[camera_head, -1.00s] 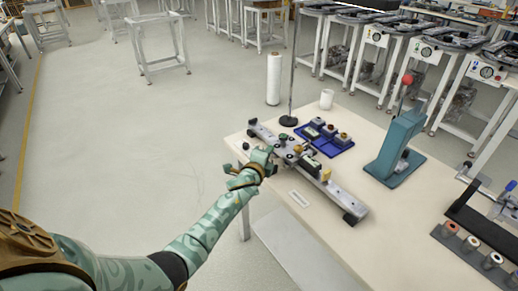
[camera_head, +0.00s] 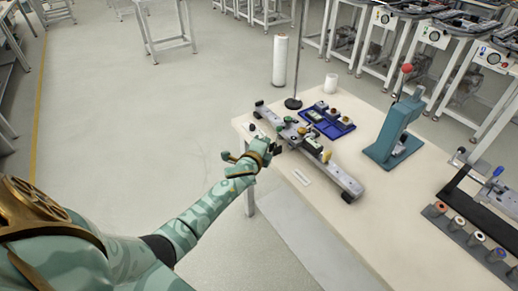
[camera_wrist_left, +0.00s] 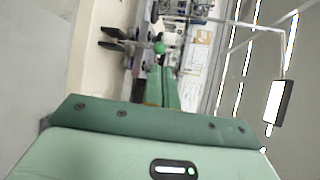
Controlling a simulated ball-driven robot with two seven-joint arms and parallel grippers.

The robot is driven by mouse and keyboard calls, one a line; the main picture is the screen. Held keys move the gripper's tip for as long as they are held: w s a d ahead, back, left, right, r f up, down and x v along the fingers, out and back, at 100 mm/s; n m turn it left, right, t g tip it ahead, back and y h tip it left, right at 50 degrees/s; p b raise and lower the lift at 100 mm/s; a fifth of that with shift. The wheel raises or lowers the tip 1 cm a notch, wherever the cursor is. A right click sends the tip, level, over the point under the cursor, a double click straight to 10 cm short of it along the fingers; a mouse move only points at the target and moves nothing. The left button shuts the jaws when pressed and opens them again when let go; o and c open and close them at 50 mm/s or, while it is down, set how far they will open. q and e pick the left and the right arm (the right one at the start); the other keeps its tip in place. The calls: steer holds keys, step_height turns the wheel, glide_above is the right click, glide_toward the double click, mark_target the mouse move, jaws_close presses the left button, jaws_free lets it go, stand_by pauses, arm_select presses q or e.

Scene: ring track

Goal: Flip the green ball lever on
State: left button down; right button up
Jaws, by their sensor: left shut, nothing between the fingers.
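A green ball (camera_wrist_left: 159,47) shows near the top of the left wrist view, among the fittings of a bench fixture. In the head view, the long grey fixture (camera_head: 338,177) lies diagonally on the table with several small knobs and blocks along it. The ball and whether its lever is on or off are too small to tell there. My left gripper (camera_head: 276,148) is shut and empty at the table's near left edge, beside the fixture and seemingly apart from it. My right gripper is out of view.
A blue tray (camera_head: 338,131) with small parts lies behind the fixture. A thin stand (camera_head: 293,103), a white cup (camera_head: 331,83) and a teal press (camera_head: 392,140) with a red knob stand on the table. Spools (camera_head: 459,223) sit at right. Open floor lies left.

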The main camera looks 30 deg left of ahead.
arm_select(q)
steer(key=v, duration=0.3)
steer(key=p+v, duration=0.1)
steer(key=v, duration=0.1)
steer(key=shift+s+d+r, duration=0.2)
steer(key=shift+s+r, duration=0.1)
steer(key=s+d+f+n+g+h, duration=0.1)
steer(key=s+f+n+g, duration=0.15)
steer(key=s+f, duration=0.5)
steer(key=s+d+f+n+g, duration=0.15)
steer(key=s+f+n, duration=0.25)
steer(key=f, duration=0.7)
steer(key=s+d+f+n+g+h, duration=0.1)
steer(key=s+f+n+g, duration=0.25)
steer(key=s+f, duration=0.4)
steer(key=s+d+f+n+g, duration=0.1)
steer(key=s+f, duration=0.3)
steer(key=s, duration=0.7)
steer(key=s+d+f+n+g, duration=0.1)
steer(key=s+f, duration=0.4)
steer(key=s, duration=0.6)
steer(key=s+d+f+n+g+h+b, duration=0.1)
steer(key=s+d+f+g, duration=0.2)
steer(key=s, duration=0.8)
step_height(320, 180, down, 2)
steer(key=shift+s+f+n+g, duration=0.2)
steer(key=shift+s+n+g, duration=0.15)
steer(key=shift+g, duration=0.5)
